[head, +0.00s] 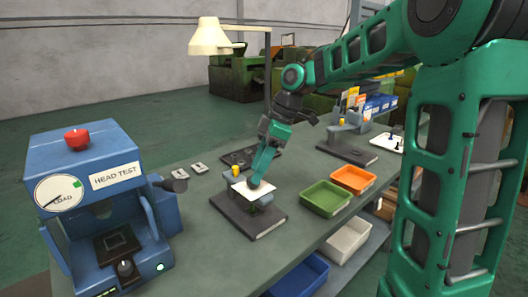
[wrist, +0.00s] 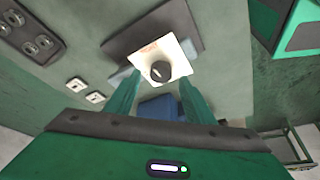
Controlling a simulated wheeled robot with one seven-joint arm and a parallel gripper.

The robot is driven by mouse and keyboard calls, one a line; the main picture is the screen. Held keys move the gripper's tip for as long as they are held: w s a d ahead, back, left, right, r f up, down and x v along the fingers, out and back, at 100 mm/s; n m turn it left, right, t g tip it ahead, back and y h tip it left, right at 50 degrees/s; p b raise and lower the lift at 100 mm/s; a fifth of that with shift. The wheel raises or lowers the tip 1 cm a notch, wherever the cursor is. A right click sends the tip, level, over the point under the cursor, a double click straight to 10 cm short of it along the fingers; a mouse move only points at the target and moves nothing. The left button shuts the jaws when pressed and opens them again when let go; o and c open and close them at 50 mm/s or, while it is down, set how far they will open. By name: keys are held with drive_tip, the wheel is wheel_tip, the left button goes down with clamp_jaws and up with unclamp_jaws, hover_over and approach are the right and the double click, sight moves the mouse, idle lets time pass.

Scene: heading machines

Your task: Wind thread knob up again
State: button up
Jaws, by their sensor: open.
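A dark round knob (wrist: 160,71) stands on a white square plate (wrist: 176,51) in the wrist view. Small orange marking shows on the plate. In the head view the plate (head: 244,189) sits on a fixture with a dark flat base (head: 243,218). My gripper (head: 256,184) reaches down over the plate and hides the knob there. In the wrist view my gripper (wrist: 160,82) is open, with one finger on each side of the knob. I cannot tell whether the fingers touch it. A yellow cap (head: 236,171) shows beside the plate.
A blue HEAD TEST machine (head: 100,190) with a red button stands at left. A green tray (head: 326,198) and an orange tray (head: 354,179) lie to the right. A similar fixture (head: 348,150) stands behind. The table (head: 200,262) is clear in front.

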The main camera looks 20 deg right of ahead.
drive_tip(key=v, duration=0.8)
drive_tip(key=shift+r, duration=0.15)
drive_tip(key=shift+d, duration=0.1)
